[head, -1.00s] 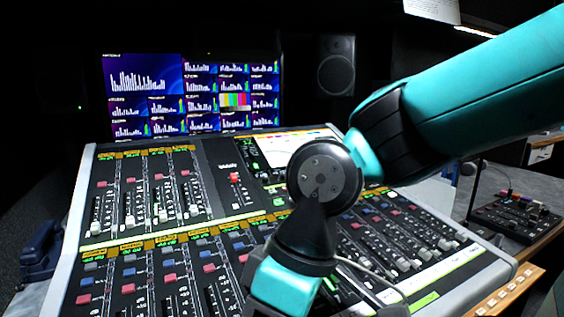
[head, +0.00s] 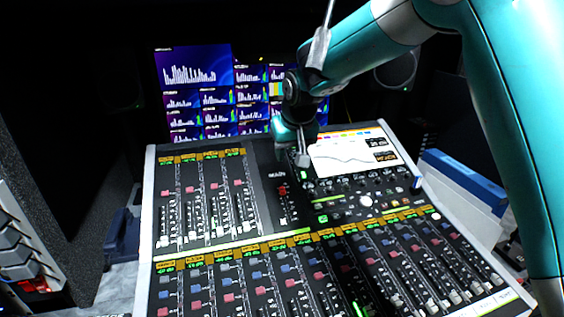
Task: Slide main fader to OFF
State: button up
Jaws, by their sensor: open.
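The audio mixing console (head: 155,185) fills the lower middle of the head view. Its main fader (head: 282,190) has a red cap under the "MAIN" label, near the upper end of its short dark track. The track runs down towards the front of the console. My gripper (head: 292,157) hangs above the console's upper middle, pointing down, just above and slightly right of the red cap in the picture. It is open and holds nothing that I can see. The fingers are small and dark here, and I cannot tell their exact height over the panel.
Channel faders with pale caps (head: 215,226) stand left of the main fader. A lit screen (head: 350,152) is set in the console at right. Monitors (head: 195,80) stand behind. A blue-and-white box (head: 465,183) lies right of the console. A dark speaker-like box (head: 45,170) stands left.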

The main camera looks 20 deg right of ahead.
jog(key=w, duration=0.1)
jog(key=p, duration=0.4)
send_near(282, 187)
jog(key=x, duration=0.9)
jog(key=shift+w+f, duration=0.1)
jog(key=shift+f, duration=0.05)
grip_shut()
